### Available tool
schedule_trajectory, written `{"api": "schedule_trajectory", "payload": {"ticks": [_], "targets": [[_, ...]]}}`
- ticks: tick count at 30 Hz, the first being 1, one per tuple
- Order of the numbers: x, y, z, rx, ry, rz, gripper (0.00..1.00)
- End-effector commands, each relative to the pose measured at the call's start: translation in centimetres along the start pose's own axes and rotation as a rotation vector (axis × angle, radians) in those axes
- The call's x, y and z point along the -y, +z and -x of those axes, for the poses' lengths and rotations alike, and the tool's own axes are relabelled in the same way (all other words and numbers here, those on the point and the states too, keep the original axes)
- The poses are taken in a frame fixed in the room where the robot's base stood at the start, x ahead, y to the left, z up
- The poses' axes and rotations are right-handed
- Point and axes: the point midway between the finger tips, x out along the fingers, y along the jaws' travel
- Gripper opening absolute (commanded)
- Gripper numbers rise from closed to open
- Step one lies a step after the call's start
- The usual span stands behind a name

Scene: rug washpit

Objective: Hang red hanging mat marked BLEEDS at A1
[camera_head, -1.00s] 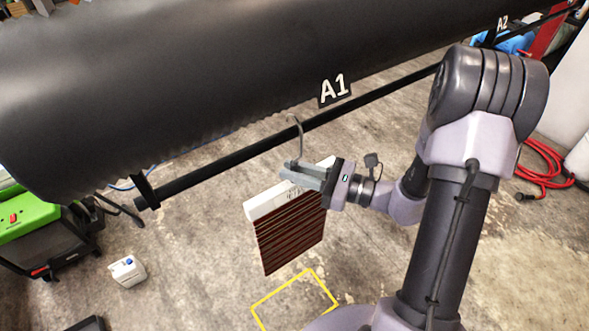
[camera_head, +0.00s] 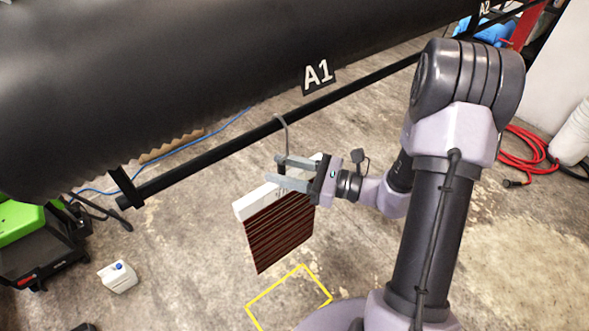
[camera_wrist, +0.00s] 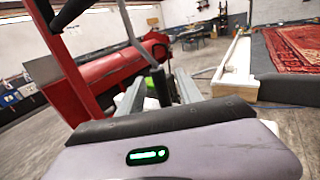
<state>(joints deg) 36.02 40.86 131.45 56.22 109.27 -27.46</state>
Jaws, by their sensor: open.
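The red mat (camera_head: 280,232) hangs in dark red stripes below a white header bar (camera_head: 258,202). Its marking is too small to read. A grey hook (camera_head: 284,128) rises from it and appears to sit over the black rail (camera_head: 220,151) below the A1 sign (camera_head: 317,76). My gripper (camera_head: 277,170) is open just above the header, its fingers on either side of the hook's stem. In the wrist view, the open gripper (camera_wrist: 158,88) shows the hook stem (camera_wrist: 131,28) rising between its fingers. The mat is hidden there.
A large black roll (camera_head: 200,70) runs above and behind the rail. An A2 sign (camera_head: 485,9) is farther right. A yellow floor outline (camera_head: 289,297) lies below the mat. A white container (camera_head: 118,278) and a green machine (camera_head: 22,222) stand left. A red hose (camera_head: 525,155) lies right.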

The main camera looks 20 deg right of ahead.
Motion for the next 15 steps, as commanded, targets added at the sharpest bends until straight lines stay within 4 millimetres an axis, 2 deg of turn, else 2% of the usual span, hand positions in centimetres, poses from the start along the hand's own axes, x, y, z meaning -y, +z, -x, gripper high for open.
{"api": "schedule_trajectory", "payload": {"ticks": [5,8,15], "targets": [[0.1,0.0,0.5,0.000,-0.002,0.000,0.42],[0.1,0.1,2.3,0.000,-0.006,-0.002,0.42],[0.2,0.3,10.0,0.001,-0.008,0.000,0.42]]}}
